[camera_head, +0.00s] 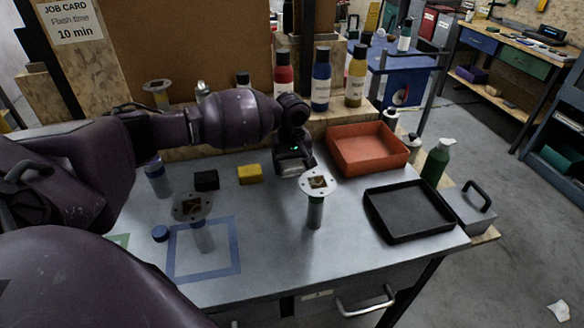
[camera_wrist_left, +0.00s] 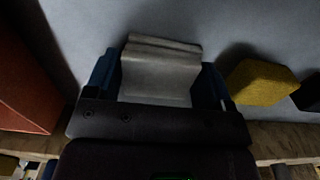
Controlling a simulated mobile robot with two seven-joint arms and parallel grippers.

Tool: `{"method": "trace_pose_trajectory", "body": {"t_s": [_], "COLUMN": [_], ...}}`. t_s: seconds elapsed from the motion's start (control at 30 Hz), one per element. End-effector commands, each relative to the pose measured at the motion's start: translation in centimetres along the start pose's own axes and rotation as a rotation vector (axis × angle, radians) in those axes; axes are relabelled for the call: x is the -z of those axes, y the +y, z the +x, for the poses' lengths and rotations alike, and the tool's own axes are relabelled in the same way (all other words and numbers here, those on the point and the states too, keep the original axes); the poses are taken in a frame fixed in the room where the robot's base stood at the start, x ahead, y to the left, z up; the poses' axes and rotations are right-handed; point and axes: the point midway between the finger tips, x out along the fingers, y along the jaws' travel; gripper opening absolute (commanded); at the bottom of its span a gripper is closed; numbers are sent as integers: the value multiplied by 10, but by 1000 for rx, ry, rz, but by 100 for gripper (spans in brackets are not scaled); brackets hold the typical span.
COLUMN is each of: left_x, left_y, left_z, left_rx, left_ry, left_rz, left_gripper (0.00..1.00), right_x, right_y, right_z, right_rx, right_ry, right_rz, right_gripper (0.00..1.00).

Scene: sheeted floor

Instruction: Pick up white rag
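The white rag (camera_wrist_left: 160,72) shows in the left wrist view as a pale grey-white folded cloth between the two blue fingers of my left gripper (camera_wrist_left: 160,80). The fingers stand wide apart, and the cloth spans nearly all of the gap. I cannot tell whether they press on it. In the head view my left gripper (camera_head: 292,170) is low at the bench top, left of the orange tray, and mostly hides the rag. My right gripper is not in view.
A yellow block (camera_head: 249,174) and black block (camera_head: 206,180) lie left of the gripper. A flanged post (camera_head: 315,213) stands in front, close by. The orange tray (camera_head: 368,150) and black tray (camera_head: 408,211) are to the right. Bottles (camera_head: 321,82) stand behind.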

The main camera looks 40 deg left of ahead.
Motion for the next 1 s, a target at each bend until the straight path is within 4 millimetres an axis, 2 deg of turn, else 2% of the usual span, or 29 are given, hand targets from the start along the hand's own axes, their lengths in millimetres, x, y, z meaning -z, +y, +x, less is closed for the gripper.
{"method": "trace_pose_trajectory", "body": {"t_s": [0.03,0.17,0.4,0.53,0.67,1.0], "left_x": [0,0,0,0,0,0], "left_y": [0,0,0,0,1,0], "left_z": [0,0,-1,-11,-33,-119], "left_rx": [0,0,0,-3,-5,-5], "left_ry": [0,0,0,2,4,5], "left_rz": [0,0,0,0,1,0], "left_gripper": [68,48,48,48,48,48], "right_x": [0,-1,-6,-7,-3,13], "right_y": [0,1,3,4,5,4], "right_z": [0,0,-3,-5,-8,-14], "right_rx": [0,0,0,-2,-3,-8], "right_ry": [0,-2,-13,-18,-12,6], "right_rz": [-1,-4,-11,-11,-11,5], "right_gripper": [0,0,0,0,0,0]}}
